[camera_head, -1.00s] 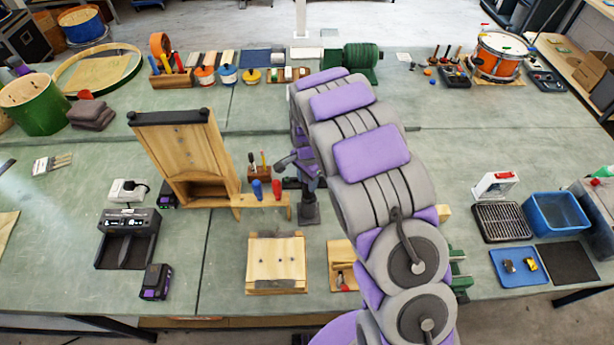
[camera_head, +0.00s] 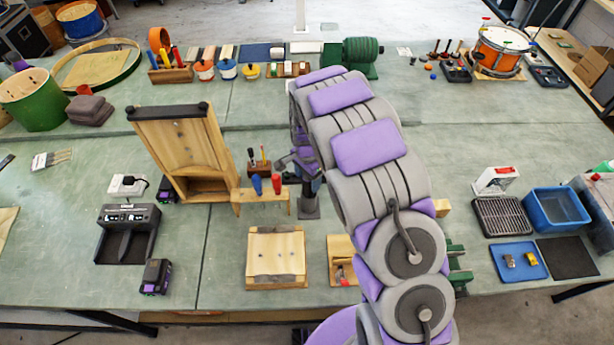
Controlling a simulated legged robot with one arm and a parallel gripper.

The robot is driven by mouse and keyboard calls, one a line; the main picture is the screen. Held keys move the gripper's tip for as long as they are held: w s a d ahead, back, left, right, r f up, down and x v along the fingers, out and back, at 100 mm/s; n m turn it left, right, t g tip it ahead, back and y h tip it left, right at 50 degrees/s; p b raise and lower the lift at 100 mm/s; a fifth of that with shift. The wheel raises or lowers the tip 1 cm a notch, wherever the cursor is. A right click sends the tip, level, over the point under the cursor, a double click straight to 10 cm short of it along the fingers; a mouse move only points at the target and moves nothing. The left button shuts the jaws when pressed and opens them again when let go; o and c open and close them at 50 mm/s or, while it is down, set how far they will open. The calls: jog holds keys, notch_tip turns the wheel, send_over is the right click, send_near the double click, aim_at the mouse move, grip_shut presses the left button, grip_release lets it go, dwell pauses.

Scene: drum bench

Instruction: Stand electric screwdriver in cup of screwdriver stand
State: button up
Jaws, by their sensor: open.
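A dark upright form (camera_head: 309,206) with a squarish foot stands on the bench just left of my arm; it may be the electric screwdriver, its handle down. My gripper (camera_head: 297,162) is at the far end of my arm, in the purple and grey parts just above that form. It is small and partly covered by my arm links, so its fingertips and any contact are unclear. It is open. A low wooden stand (camera_head: 240,203) with a blue and a red upright piece is to its left; I cannot tell whether this is the screwdriver stand or where its cup is.
A tall wooden frame (camera_head: 178,150) stands left of the gripper. A wooden block (camera_head: 276,250) lies in front. A charger (camera_head: 127,240) and battery pack (camera_head: 156,277) are at front left. A blue bin (camera_head: 556,214) is at right. The bench between the frame and charger is partly clear.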

notch_tip(320, 180, up, 17)
dwell(0.7)
jog(key=shift+r, duration=0.1)
dwell(0.5)
jog(key=s+d+r+n+b, duration=0.25)
jog(key=s+d, duration=0.35)
jog(key=s, duration=0.3)
jog(key=s+d+f+n+b, duration=0.1)
jog(key=s+d+n+b, duration=0.1)
jog(key=s, duration=0.8)
jog(key=s+d+f+n+g+b, duration=0.1)
jog(key=s+f+n+b, duration=0.1)
jog(key=s, duration=0.8)
jog(key=s+d+f+n+b, duration=0.2)
jog(key=s+n+b, duration=0.1)
jog(key=s, duration=0.7)
jog(key=shift+d+n+g+b, duration=0.3)
jog(key=shift+n+g+b, duration=0.05)
jog(key=shift+g+b, duration=0.05)
jog(key=shift+w, duration=0.1)
